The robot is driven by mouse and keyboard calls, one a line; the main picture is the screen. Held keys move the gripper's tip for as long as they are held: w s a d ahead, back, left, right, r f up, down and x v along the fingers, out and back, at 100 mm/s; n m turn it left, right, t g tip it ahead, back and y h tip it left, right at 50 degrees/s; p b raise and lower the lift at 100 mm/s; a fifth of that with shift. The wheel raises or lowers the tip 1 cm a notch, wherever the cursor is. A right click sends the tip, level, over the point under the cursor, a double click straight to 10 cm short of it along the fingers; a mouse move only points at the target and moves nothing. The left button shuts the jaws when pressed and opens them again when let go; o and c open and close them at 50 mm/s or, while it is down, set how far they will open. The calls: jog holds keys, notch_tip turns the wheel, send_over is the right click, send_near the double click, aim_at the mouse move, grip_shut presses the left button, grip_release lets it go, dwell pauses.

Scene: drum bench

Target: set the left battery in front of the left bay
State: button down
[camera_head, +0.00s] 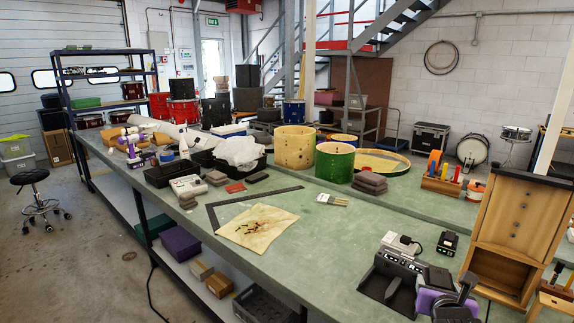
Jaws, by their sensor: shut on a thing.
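A dark charger (400,263) with a sloping grey front stands near the right end of the green bench. Its left bay (381,284) looks empty. My gripper (441,290), dark with purple on it, is at the lower right, just right of the charger. It is shut on a small black block, which I take to be the left battery (437,277). The gripper hides part of this block and the charger's right side. Another black battery (448,242) with a pale mark lies on the bench behind. I cannot tell whether the held block touches the bench.
A white box (399,246) with a black cable stands behind the charger. A wooden cabinet (520,225) stands close on the right. A brush (332,199) and a tan cloth (257,226) lie to the left. The bench left of the charger is clear.

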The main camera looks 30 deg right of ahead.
jog(key=w+a+f+n+t+y, duration=0.25)
jog(key=a+f, duration=0.35)
jog(key=a, duration=0.4)
jog(key=w+a+f+n+t+y, duration=0.1)
jog(key=a+f+n+y, duration=0.3)
jog(key=a, duration=0.6)
jog(key=s+a+f+n+y, duration=0.2)
jog(key=a+f, duration=0.3)
jog(key=a, duration=0.3)
jog(key=s+a+f+n+t+y, duration=0.1)
jog(key=s+a+f+y, duration=0.1)
jog(key=a+f, duration=0.4)
jog(key=s+a+b, duration=0.1)
jog(key=a, duration=0.2)
jog(key=shift+s+f+n, duration=0.15)
jog(key=shift+s+n, duration=0.05)
jog(key=shift+n, duration=0.15)
